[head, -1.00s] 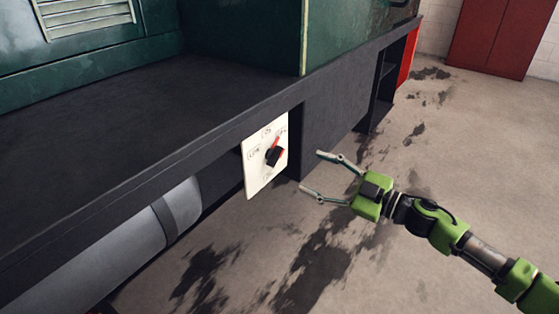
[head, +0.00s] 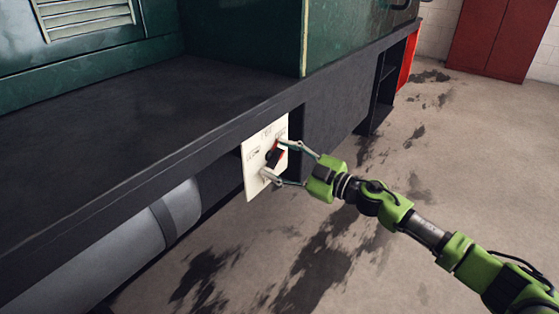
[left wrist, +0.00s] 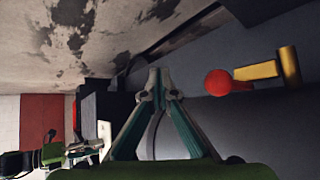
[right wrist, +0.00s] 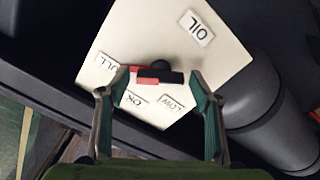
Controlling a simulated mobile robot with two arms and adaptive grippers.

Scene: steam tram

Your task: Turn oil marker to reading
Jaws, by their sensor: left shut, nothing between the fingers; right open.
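The oil marker is a black knob (right wrist: 175,76) with a red pointer (right wrist: 147,82) on a cream plate (head: 252,182) set in the dark side frame. In the right wrist view the plate (right wrist: 225,55) carries labels OIL, LOW, OK and a partly hidden one ending in "ULL". The red end points left, towards the "ULL" label. My right gripper (right wrist: 158,82) is open, its fingers on either side of the marker, close to the plate; contact cannot be told. It also shows in the head view (head: 272,157). My left gripper (left wrist: 157,84) is shut and empty, away from the plate.
A dark running board (head: 90,130) juts out above the plate. A grey cylinder (head: 130,245) lies below left. In the left wrist view a red ball (left wrist: 218,82) and a brass fitting (left wrist: 265,70) are near the left gripper. The stained floor is open at right.

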